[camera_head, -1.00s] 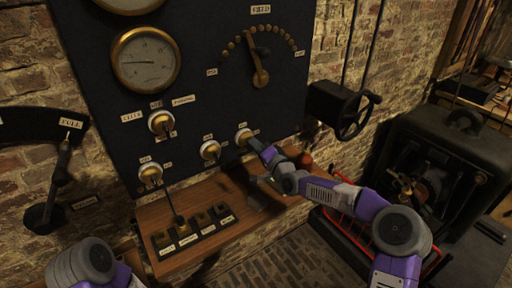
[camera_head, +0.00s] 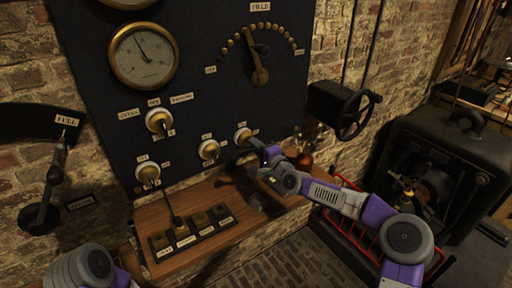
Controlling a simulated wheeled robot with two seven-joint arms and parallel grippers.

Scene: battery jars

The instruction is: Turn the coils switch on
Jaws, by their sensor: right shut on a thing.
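A dark panel (camera_head: 210,80) on the brick wall carries several brass rotary switches with small labels, mostly too small to read. The rightmost rotary switch (camera_head: 242,135) is at the panel's lower right. My right gripper (camera_head: 254,146) is at this switch, shut on its knob; the fingers are small and partly hidden. Other rotary switches sit at the middle (camera_head: 209,150), lower left (camera_head: 148,171) and upper left (camera_head: 158,121). I cannot read for sure which label says coils. My left gripper is out of view; only part of my left arm shows at the bottom left.
A wooden shelf (camera_head: 215,205) below the panel holds a row of dark labelled blocks (camera_head: 187,236) and a reddish vase (camera_head: 304,160). A round gauge (camera_head: 144,56) and a lever dial (camera_head: 258,72) are above. A black handwheel (camera_head: 357,115) juts out at the right.

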